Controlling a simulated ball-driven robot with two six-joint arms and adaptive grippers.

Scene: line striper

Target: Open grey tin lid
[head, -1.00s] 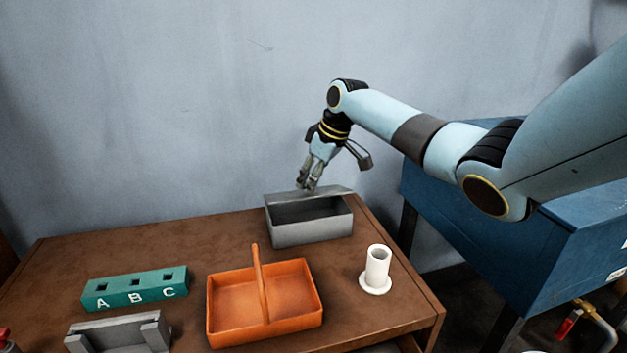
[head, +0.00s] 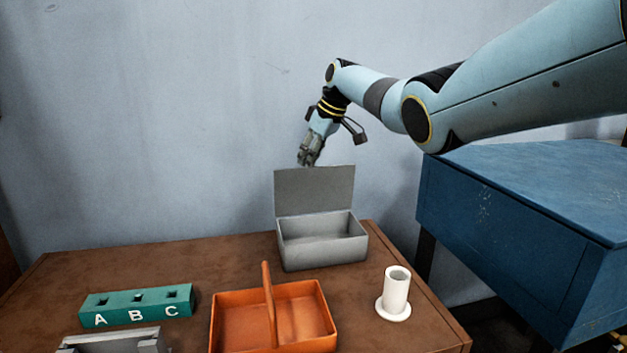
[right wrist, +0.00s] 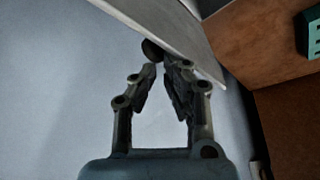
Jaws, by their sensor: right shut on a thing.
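The grey tin (head: 323,255) stands on the brown table's back right part, its hollow inside showing. Its grey lid (head: 315,190) stands up roughly vertical from the back edge, inner face toward me. My right gripper (head: 308,162) is at the lid's top edge, its fingertips partly hidden behind it. In the right wrist view the fingers of the right gripper (right wrist: 160,72) are closed together at a small dark round knob (right wrist: 152,50) beside the grey lid panel (right wrist: 165,22). My left gripper is out of view.
An orange divided tray (head: 235,322) with a handle sits in front of the tin. A white flanged tube (head: 396,290) stands to the right. A green A-B-C block (head: 137,306) and a grey holder (head: 112,341) are at the left. A blue cabinet (head: 520,200) stands right of the table.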

